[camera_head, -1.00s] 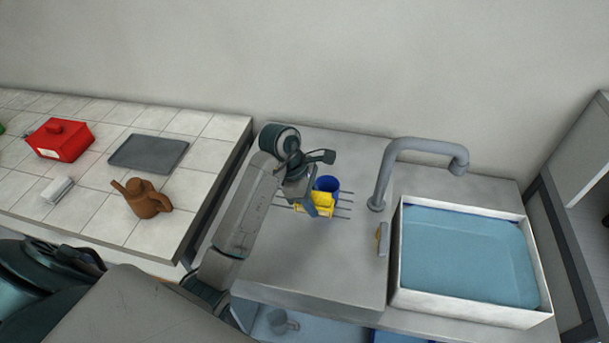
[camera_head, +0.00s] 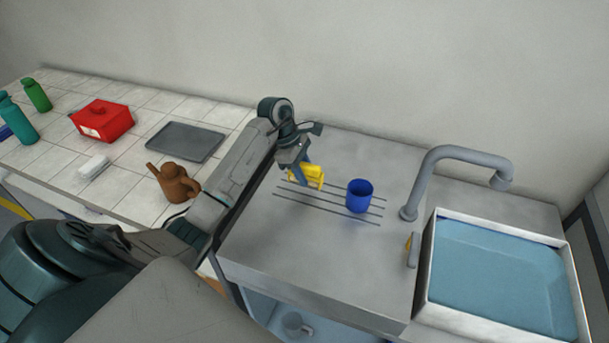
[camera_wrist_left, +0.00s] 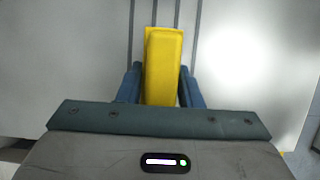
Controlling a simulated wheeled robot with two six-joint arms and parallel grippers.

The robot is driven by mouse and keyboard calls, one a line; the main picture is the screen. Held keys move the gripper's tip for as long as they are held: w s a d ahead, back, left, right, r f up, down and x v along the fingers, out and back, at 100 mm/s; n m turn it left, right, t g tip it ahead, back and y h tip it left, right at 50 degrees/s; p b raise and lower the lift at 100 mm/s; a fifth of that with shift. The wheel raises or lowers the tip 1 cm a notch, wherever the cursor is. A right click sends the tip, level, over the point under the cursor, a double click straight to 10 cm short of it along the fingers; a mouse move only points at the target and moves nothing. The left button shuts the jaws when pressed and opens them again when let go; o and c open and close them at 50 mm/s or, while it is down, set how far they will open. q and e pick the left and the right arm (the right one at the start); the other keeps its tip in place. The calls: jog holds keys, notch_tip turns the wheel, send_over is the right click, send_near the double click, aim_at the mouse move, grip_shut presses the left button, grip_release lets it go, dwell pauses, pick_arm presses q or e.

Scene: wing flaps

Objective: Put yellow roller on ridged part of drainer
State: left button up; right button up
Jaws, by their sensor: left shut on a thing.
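The yellow roller (camera_head: 309,172) is in my left gripper (camera_head: 304,178), at the left end of the ridged part (camera_head: 327,207) of the drainer. In the left wrist view the roller (camera_wrist_left: 164,55) sits between the two blue fingers of the left gripper (camera_wrist_left: 160,88), which is shut on it. Dark ridge lines (camera_wrist_left: 153,14) run out beyond the roller's far end. I cannot tell whether the roller touches the ridges or is held just above them. My right gripper is not in view.
A blue cup (camera_head: 360,197) stands on the ridges to the right of the roller. The grey tap (camera_head: 428,178) and water-filled sink (camera_head: 500,275) are further right.

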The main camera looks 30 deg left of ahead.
pick_arm(q)
jog(key=shift+d+f+p, duration=0.1)
jog(key=shift+f+p, duration=0.45)
jog(key=shift+f, duration=0.6)
jog(key=shift+f+b, duration=0.3)
jog(key=shift+b, duration=0.05)
jog(key=o, duration=1)
jog(key=shift+r, duration=0.15)
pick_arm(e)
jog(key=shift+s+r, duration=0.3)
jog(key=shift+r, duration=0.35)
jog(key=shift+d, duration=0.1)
